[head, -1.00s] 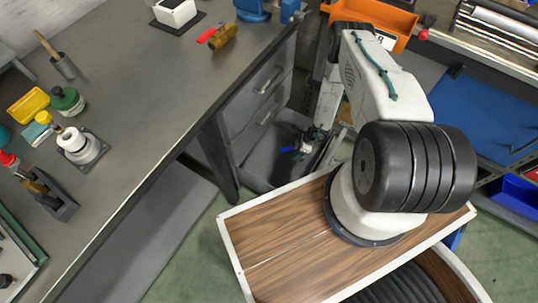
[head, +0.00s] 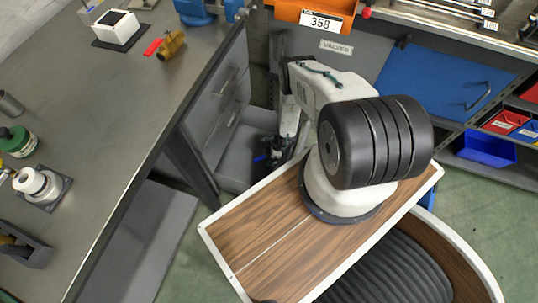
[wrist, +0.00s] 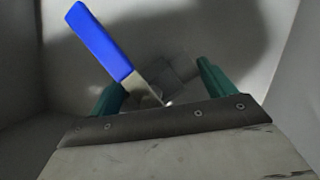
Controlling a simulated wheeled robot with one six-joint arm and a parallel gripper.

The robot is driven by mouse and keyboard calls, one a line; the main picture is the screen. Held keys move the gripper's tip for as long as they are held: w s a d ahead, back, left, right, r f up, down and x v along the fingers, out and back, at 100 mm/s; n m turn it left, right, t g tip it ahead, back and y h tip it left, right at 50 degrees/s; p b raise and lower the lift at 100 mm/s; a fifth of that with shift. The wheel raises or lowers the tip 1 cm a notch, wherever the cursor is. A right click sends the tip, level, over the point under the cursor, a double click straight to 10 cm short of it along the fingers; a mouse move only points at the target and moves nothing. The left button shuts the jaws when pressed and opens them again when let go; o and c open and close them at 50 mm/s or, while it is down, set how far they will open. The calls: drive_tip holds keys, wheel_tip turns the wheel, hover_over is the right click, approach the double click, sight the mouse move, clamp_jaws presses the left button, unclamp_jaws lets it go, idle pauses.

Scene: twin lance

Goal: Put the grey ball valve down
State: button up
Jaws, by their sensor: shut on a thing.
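The grey ball valve (wrist: 172,78) is between the green fingers of my gripper (wrist: 163,90) in the wrist view. Its blue lever (wrist: 100,40) points up and left, and its body blends into the grey behind it. My gripper is shut on it. In the head view, my gripper (head: 276,146) and the blue lever (head: 260,158) show small over a pulled-out grey drawer (head: 238,165) low in the bench's drawer unit. Grey walls surround the valve in the wrist view. I cannot tell whether the valve touches the drawer floor.
The workbench (head: 95,110) is at left, with a brass valve with a red lever (head: 170,45) on it. Closed drawers (head: 215,100) sit above the open one. An orange bin labelled 358 (head: 318,18) and a grey panel labelled VALVES (head: 350,60) are at the back.

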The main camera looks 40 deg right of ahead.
drive_tip(key=o, duration=1.1)
drive_tip(key=shift+o, duration=0.2)
drive_tip(key=shift+r, duration=0.1)
drive_tip(key=v, duration=1.1)
drive_tip(key=shift+d+r, duration=0.15)
drive_tip(key=shift+r, duration=0.2)
drive_tip(key=shift+s, duration=0.15)
drive_tip(key=shift+r, duration=0.1)
